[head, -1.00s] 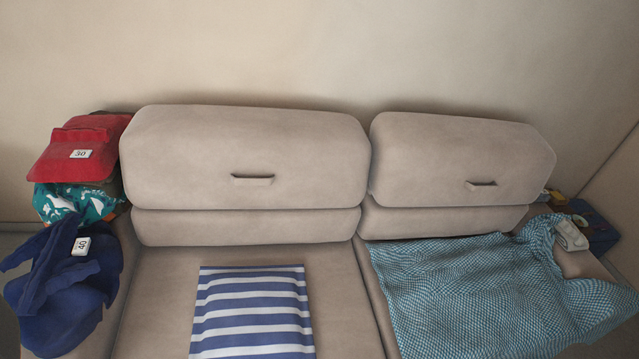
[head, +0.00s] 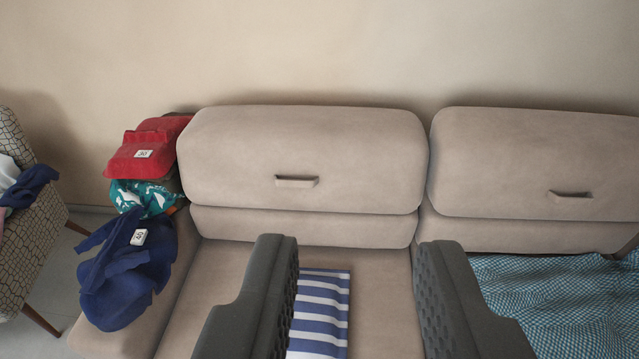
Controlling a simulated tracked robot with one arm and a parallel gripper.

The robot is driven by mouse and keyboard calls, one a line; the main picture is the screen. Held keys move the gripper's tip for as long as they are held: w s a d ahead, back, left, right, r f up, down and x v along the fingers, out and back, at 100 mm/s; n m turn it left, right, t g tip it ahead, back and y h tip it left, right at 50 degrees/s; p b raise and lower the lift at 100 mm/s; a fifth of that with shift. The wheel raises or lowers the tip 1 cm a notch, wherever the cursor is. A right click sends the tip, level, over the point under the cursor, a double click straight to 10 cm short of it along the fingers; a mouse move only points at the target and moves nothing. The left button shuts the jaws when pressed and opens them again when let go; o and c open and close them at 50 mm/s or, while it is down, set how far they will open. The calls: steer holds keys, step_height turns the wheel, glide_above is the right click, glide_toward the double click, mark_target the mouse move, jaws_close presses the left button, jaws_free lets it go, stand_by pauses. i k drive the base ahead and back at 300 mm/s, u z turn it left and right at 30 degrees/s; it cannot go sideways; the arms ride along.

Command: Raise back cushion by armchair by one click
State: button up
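A beige sofa has two back cushions against the wall. The left back cushion (head: 303,146), on the side of the patterned armchair (head: 30,225), has a small pull handle (head: 297,181) on its front face. The right back cushion (head: 535,160) has a similar handle (head: 571,194). Both sit above a lower back section of the sofa, with a thin seam between. My gripper (head: 352,250) is open and empty, its two dark fingers wide apart in front of the left seat. In the picture the fingers sit below the left cushion's handle and apart from it.
A striped blue and white cushion (head: 320,312) lies on the left seat between my fingers in the picture. A blue checked cloth (head: 540,300) covers the right seat. Red (head: 150,145), teal (head: 143,197) and navy (head: 125,275) clothes pile on the left armrest, some tagged.

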mark_target(341, 158)
steer(key=z, duration=0.1)
steer(key=i, duration=1)
steer(key=u, duration=0.05)
